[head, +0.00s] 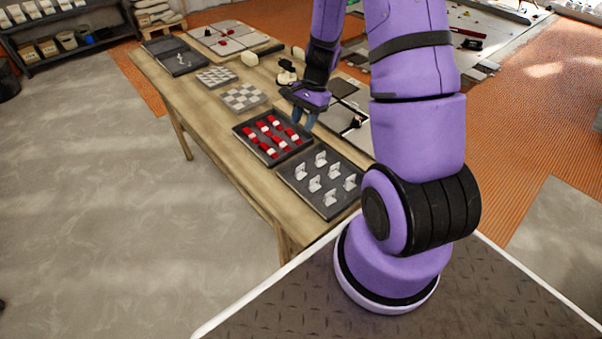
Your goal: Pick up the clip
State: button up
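Several white clips (314,184) stand upright in rows on a dark tray (327,211) at the near end of the wooden table. My gripper (304,121) points down over the table, near the far right corner of a second dark tray that holds red and white pieces. It is beyond the clip tray, away from the clips. Its bluish fingers are small here, and I cannot tell how far apart they are or whether anything is between them.
The second tray (246,142) holds several red and white pieces (265,126). Checkered boards (243,96) and another dark tray (186,66) lie farther along the table (205,112). Grey floor (130,190) left of the table is clear.

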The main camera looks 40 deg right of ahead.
jog(key=m, duration=0.2)
send_near(302, 165)
jog(key=x, duration=1)
jog(key=shift+w+f, duration=0.15)
grip_shut()
